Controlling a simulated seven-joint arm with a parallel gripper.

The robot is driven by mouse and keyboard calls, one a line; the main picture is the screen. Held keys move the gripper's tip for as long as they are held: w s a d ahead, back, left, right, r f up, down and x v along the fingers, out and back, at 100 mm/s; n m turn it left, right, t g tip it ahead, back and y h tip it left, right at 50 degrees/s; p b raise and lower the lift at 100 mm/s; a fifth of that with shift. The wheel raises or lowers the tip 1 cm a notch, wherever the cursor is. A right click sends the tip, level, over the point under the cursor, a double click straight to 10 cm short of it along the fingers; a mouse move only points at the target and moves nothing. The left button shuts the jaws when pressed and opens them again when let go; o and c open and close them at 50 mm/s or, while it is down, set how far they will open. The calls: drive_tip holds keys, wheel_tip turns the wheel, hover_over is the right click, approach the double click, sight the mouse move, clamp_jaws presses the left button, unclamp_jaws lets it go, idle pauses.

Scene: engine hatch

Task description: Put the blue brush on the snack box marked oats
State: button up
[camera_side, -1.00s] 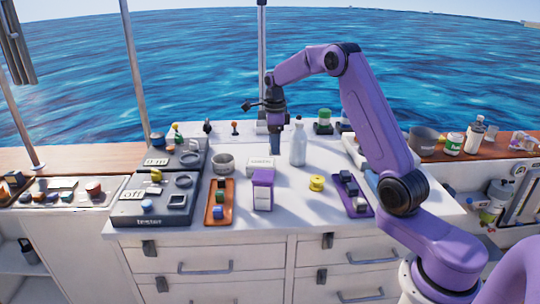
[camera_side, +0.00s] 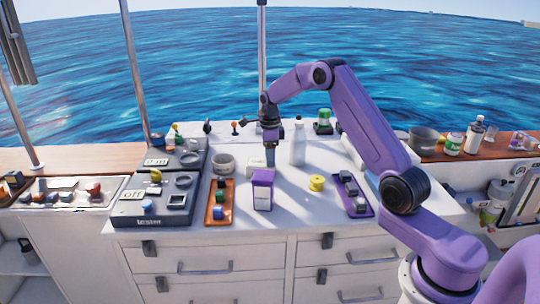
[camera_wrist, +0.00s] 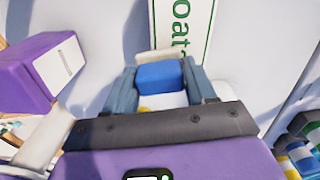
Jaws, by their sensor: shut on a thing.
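My gripper (camera_side: 270,155) points down over the worktop in the side view, with its tip at the right end of the white snack box (camera_side: 256,166). In the wrist view my gripper (camera_wrist: 160,82) is shut on the blue brush (camera_wrist: 160,75), whose blue body sits between the two grey-blue fingers, with a pale edge beyond it. The white snack box marked oats (camera_wrist: 183,25), with a green border, lies just beyond the brush. I cannot tell whether the brush touches the box. The brush is not distinct in the side view.
A purple box (camera_side: 263,190) stands close in front, also at left in the wrist view (camera_wrist: 45,72). A white bottle (camera_side: 298,142) is close on the right and a grey bowl (camera_side: 223,163) on the left. A yellow spool (camera_side: 317,183) and trays (camera_side: 214,216) lie nearer the front.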

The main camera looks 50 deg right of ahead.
drive_tip(key=shift+f, duration=0.15)
drive_tip(key=o, duration=1.1)
wheel_tip(320, 180, up, 12)
drive_tip(key=shift+a+r, duration=0.1)
drive_tip(key=shift+r, duration=0.15)
